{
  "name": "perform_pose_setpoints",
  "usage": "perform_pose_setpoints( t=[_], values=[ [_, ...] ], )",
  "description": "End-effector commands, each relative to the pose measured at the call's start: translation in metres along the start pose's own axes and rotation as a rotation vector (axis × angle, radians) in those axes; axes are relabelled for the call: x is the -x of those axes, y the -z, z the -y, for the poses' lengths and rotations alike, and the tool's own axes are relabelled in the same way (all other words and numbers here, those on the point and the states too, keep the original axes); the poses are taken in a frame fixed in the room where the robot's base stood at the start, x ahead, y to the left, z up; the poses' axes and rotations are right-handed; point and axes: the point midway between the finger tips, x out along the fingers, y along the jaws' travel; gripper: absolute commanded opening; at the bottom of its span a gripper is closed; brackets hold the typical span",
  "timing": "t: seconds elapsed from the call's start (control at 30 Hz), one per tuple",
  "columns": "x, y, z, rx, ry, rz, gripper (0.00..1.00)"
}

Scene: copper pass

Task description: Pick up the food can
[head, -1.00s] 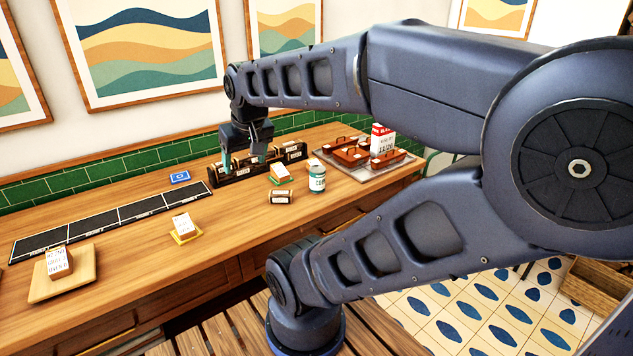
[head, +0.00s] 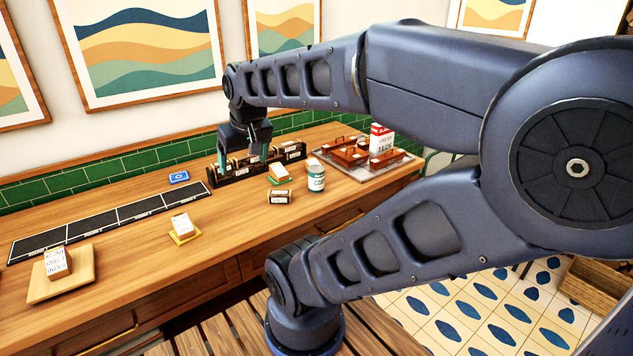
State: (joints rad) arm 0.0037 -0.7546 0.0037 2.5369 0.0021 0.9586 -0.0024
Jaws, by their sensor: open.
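My gripper (head: 243,159) is open, pointing down over the black rack (head: 215,181) near the tiled back wall. Its teal fingers stand apart, one on the left and one on the right, around the middle of the rack. Dark items with cream labels, which look like cans, sit in the rack; one (head: 293,149) shows at its right end. The fingers partly hide the items beneath, and I cannot tell whether they touch any. A similar small brown item with a cream label (head: 279,197) lies on the counter in front. I cannot tell which is the food can.
A white jar with a teal label (head: 316,178) and a small box on a green-yellow base (head: 279,175) stand near the rack. A tray (head: 347,177) with brown carriers and a red-white carton (head: 381,140) is at right. Black mats (head: 110,221) lie left. The counter's middle is mostly clear.

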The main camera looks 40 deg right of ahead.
Motion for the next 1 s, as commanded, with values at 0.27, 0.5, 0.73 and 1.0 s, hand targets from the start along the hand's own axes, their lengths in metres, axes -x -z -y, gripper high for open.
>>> perform_pose_setpoints(
  t=[0.27,0.5,0.73,1.0],
  values=[
    [-0.004,0.006,-0.004,-0.017,0.010,0.003,0.83],
    [-0.032,0.045,-0.035,-0.134,0.055,0.017,0.83],
    [-0.071,0.083,-0.079,-0.278,0.067,0.027,0.83],
    [-0.124,0.112,-0.142,-0.447,0.028,0.035,0.83]
  ],
)
